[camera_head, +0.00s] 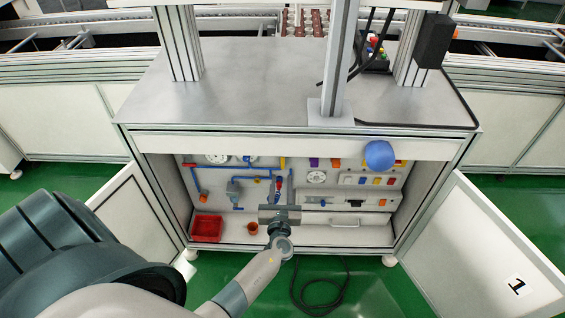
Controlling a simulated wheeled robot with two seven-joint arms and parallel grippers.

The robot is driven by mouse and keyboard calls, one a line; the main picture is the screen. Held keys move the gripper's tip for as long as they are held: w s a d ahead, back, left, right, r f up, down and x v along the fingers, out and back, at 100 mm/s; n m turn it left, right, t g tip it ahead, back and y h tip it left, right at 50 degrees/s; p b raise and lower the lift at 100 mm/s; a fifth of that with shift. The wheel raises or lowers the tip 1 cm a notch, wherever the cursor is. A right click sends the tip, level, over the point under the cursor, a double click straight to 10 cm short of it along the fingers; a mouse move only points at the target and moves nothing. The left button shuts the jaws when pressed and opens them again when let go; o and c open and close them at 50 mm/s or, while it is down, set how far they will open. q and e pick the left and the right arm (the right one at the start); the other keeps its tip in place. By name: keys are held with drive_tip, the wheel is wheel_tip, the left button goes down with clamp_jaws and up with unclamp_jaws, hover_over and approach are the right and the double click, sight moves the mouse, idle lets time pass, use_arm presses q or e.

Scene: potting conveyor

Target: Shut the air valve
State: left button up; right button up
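The open cabinet under the workbench has a back panel with blue air pipes (255,177) and fittings on its left half. My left gripper (279,208) reaches into the cabinet from the front, low and in front of this piping. A small blue and red part (277,186), which looks like the air valve's handle, shows just above the gripper. The gripper body hides what lies directly behind it. I cannot tell whether the fingers touch the handle, or whether they are open or shut. My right gripper is not in view.
Both cabinet doors stand open, the left (140,222) and the right (480,245). A red bin (207,228) and a small orange-brown cup (252,228) stand on the cabinet floor. A blue ball (379,155) shows at the bench's front edge. A black cable (318,305) lies on the green floor.

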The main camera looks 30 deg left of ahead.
sight(283, 160)
use_arm(q)
drive_tip(key=x, duration=0.8)
drive_tip(key=shift+w, duration=0.1)
drive_tip(key=shift+w+a, duration=0.25)
drive_tip(key=shift+w, duration=0.1)
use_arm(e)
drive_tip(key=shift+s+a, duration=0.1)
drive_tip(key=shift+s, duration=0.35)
use_arm(q)
drive_tip(key=shift+c, duration=0.2)
